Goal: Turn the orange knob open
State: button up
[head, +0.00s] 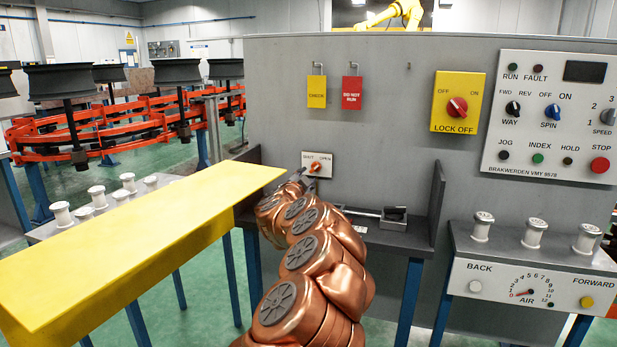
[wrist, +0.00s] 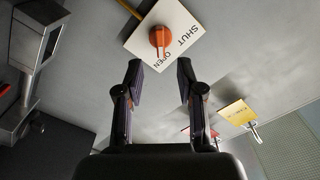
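The orange knob (head: 315,168) sits on a small white plate (head: 325,158) on the grey panel, with SHUT printed on the left and OPEN on the right. In the wrist view the orange knob (wrist: 160,38) is just beyond my fingertips, and its raised bar runs nearly up and down on the turned white plate (wrist: 140,45). I cannot tell which end of the bar is its pointer. My gripper (wrist: 160,76) is open and empty, with the knob lined up between its fingers but apart from them. In the head view my gripper (head: 297,182) is small and partly hidden by my arm.
A yellow tag (head: 317,92) and a red DO NOT RUN tag (head: 352,92) hang above. A yellow lock-off switch (head: 457,103) and a control panel (head: 548,118) are to the right. A grey shelf (head: 390,240) lies below the knob, and a yellow board (head: 130,245) is left.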

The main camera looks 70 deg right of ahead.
jog(key=shift+s+a, duration=0.15)
jog(key=shift+a, duration=1.1)
jog(key=shift+s+a, duration=0.1)
jog(key=shift+a, duration=1.15)
jog(key=shift+a, duration=0.1)
